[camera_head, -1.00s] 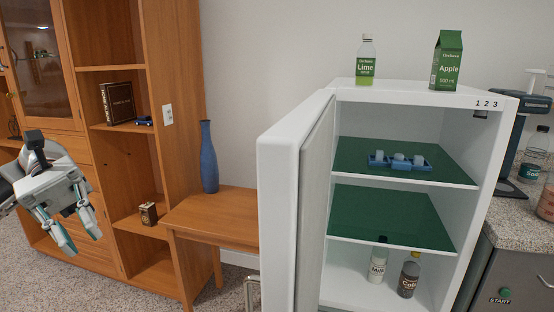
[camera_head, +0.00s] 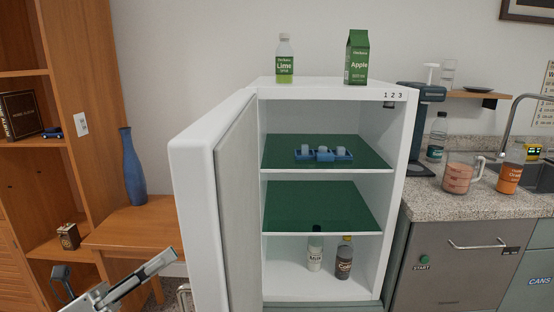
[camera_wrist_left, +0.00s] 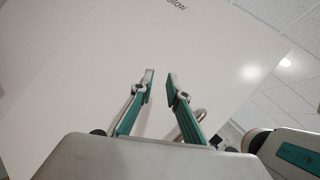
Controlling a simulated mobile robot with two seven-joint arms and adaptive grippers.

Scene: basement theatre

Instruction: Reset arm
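My left gripper (camera_head: 163,262) is at the bottom left of the head view, in front of the wooden desk and left of the open fridge door. It is partly cut off by the lower edge. In the left wrist view its two teal-and-grey fingers (camera_wrist_left: 160,82) stand apart with nothing between them. A plain pale panel (camera_wrist_left: 75,75) with the letters "ollow" fills much of the view beyond them. My right gripper shows in neither view.
The white fridge door (camera_head: 205,180) stands open near my left arm. The fridge holds a blue tray (camera_head: 322,157) and bottles. A wooden desk (camera_head: 135,228) with a blue vase (camera_head: 132,170) and a shelf unit are at the left; a counter (camera_head: 470,203) is at the right.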

